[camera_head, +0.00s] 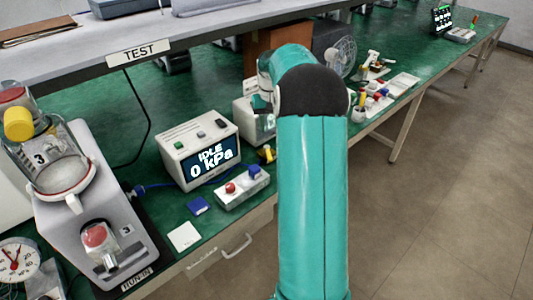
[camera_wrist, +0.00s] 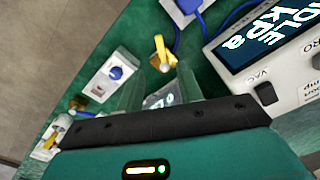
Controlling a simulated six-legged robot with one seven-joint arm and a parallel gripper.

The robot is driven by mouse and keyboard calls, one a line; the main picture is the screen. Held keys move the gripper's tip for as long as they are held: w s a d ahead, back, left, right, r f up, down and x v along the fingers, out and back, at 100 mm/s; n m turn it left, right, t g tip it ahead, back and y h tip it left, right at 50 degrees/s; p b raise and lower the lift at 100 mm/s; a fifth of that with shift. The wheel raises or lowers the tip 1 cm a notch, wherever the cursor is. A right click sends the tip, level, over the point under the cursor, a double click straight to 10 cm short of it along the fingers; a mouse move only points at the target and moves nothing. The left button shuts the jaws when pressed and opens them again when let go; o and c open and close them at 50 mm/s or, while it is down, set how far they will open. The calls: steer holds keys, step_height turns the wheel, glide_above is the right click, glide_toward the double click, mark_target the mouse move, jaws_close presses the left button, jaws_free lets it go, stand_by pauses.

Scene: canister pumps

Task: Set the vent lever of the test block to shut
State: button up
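A small yellow lever-like piece (camera_head: 266,153) stands on the green bench beside the display box. In the head view my arm hides the gripper. A display box (camera_head: 198,150) reads IDLE 0 kPa.
A white block (camera_head: 243,190) with red and blue knobs sits in front of the display box. A pump with canister 3 (camera_head: 60,160) stands left. A white box with a blue knob (camera_wrist: 115,72) is left in the wrist view. A fan (camera_head: 341,57) and small items are farther along.

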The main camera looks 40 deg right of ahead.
mark_target(270, 157)
step_height(270, 157, down, 14)
steer(key=shift+r, duration=0.2)
steer(key=shift+d, duration=0.1)
jaws_close()
